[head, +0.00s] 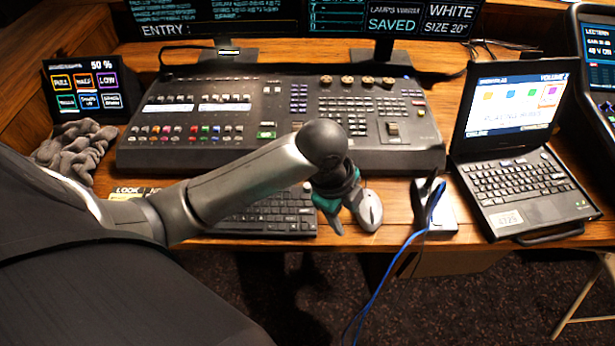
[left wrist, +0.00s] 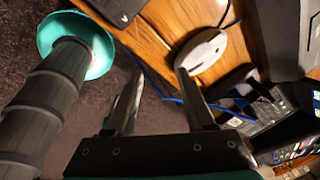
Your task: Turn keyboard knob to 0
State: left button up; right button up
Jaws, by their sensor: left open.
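The black keyboard (head: 262,212) lies at the front edge of the wooden desk, its left part covered by my left arm. No knob on it can be made out. Behind it, the large mixing console (head: 285,160) carries several brass-coloured round knobs (head: 347,81) along its top. My left gripper (head: 338,215) is just right of the keyboard, beside the grey mouse (head: 367,208). In the left wrist view, its two fingers (left wrist: 157,88) are apart with nothing between them. The mouse (left wrist: 203,50) shows beyond the right finger, and a dark keyboard corner (left wrist: 118,8) is at the top.
A laptop (head: 520,185) stands open at the right. A small box (head: 438,218) with a blue cable (head: 383,283) hanging over the front edge sits right of the mouse. A small touchscreen (head: 86,88) and grey cloth (head: 75,147) are at the left. Two monitors stand behind the console.

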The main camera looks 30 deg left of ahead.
pick_arm(q)
jog(key=w+a+r+m+g+y, duration=0.1)
jog(key=w+a+r+m, duration=0.3)
jog(key=a+r+m, duration=0.15)
jog(key=m+g+y+p, duration=0.1)
jog(key=m, duration=0.3)
send_near(307, 185)
jog(key=shift+n, duration=0.25)
notch_tip(307, 185, down, 9)
jog(key=b, duration=0.3)
jog(key=shift+d+r, duration=0.15)
jog(key=shift+r, duration=0.05)
pick_arm(e)
jog(key=s+d+f+g, duration=0.1)
jog(key=s+d+f, duration=0.1)
jog(key=s+f, duration=1)
jog(key=shift+s+d, duration=0.2)
jog(key=shift+s, duration=0.6)
pick_arm(q)
grip_shut()
